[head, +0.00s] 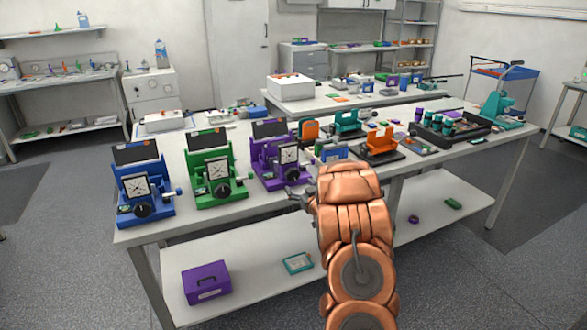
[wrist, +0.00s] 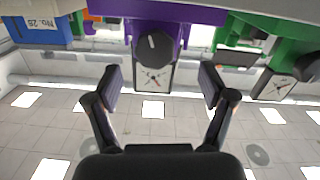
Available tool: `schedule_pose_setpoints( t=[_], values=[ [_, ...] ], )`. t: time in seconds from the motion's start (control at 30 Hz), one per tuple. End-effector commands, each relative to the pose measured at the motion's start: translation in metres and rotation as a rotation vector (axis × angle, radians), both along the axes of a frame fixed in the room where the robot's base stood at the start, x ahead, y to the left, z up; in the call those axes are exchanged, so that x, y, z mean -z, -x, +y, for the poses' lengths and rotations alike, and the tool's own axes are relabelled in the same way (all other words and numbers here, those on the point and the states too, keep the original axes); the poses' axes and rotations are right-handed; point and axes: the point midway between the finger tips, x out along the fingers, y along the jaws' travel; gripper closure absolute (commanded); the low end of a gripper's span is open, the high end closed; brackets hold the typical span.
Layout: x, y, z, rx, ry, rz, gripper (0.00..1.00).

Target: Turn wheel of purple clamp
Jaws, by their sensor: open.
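The purple clamp (head: 262,160) stands on the front edge of the table, at the right end of a row of three. It has a white square dial (head: 289,155) and a dark round wheel (head: 292,174) low on its front. My gripper (head: 297,197) is just in front of and below it, partly hidden by my copper arm. In the wrist view, which looks upside down, the purple clamp (wrist: 190,20) is at top centre. Its dark wheel (wrist: 153,47) with a white mark shows beyond my open, empty fingers (wrist: 160,82), apart from them. The dial (wrist: 153,77) shows between the fingertips.
A green clamp (head: 207,167) and a blue clamp (head: 134,182) stand to the left. The green clamp (wrist: 285,45) is at the right in the wrist view. Orange and teal devices (head: 381,142) stand to the right. A purple box (head: 206,283) lies on the lower shelf.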

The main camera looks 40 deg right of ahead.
Motion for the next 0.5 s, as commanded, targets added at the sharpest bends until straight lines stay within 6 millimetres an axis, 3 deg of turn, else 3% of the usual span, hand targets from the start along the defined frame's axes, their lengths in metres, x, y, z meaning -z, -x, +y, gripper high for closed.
schedule_pose_setpoints(
  t=[0.23, 0.5],
  values=[
    [-0.005, 0.005, -0.007, -0.015, 0.002, -0.06, 0.18],
    [-0.007, -0.01, -0.011, -0.017, 0.004, -0.064, 0.18]
  ],
)
